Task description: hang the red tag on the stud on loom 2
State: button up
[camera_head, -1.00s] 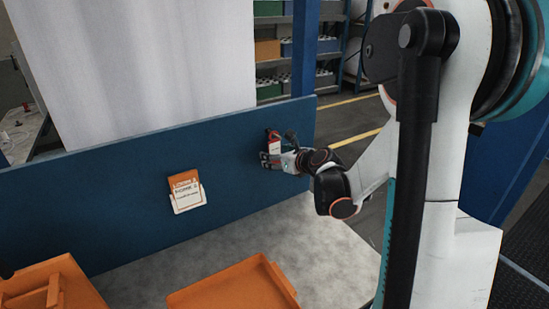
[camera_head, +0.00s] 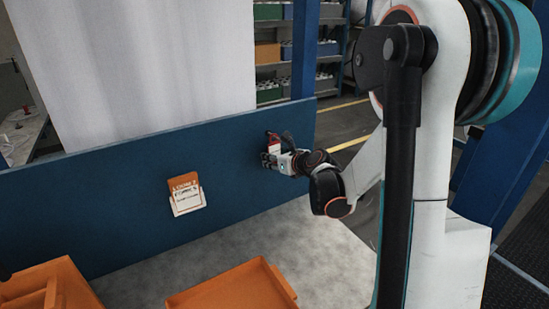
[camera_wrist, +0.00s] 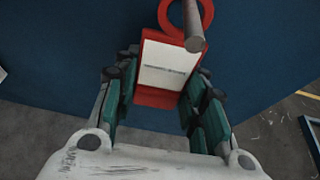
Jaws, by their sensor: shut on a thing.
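The red tag (camera_wrist: 155,97), with a white label and a red ring at its top, is between my gripper's fingers (camera_wrist: 163,105) in the wrist view. My gripper is shut on it. A grey-brown round stud (camera_wrist: 194,25) overlaps the ring; its free end lies over the ring's lower edge. It appears to pass through the ring, but its base is cut off by the frame. In the head view the tag (camera_head: 274,151) is upright close to the blue panel, with my gripper (camera_head: 271,159) around its lower part.
The blue panel (camera_head: 120,190) carries an orange and white card (camera_head: 186,195) reading "LOOM 2", left of my gripper. Orange trays (camera_head: 235,292) stand on the grey table (camera_head: 330,255) below. Shelves with bins (camera_head: 268,50) are behind. The table's right part is clear.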

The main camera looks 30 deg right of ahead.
jog(key=shift+s, duration=0.1)
jog(key=shift+s+r, duration=0.2)
jog(key=shift+s, duration=0.15)
jog(key=shift+s, duration=0.15)
jog(key=s, duration=0.5)
jog(key=shift+d+r, duration=0.1)
jog(key=shift+r, duration=0.25)
jog(key=a+f+n+y+b, duration=0.1)
jog(key=a, duration=0.8)
jog(key=a+f+n+y+b, duration=0.1)
jog(key=a+n+y, duration=0.1)
jog(key=a, duration=0.8)
jog(key=shift+s+a+f+g+y, duration=0.15)
jog(key=shift+a+f+g+y, duration=0.15)
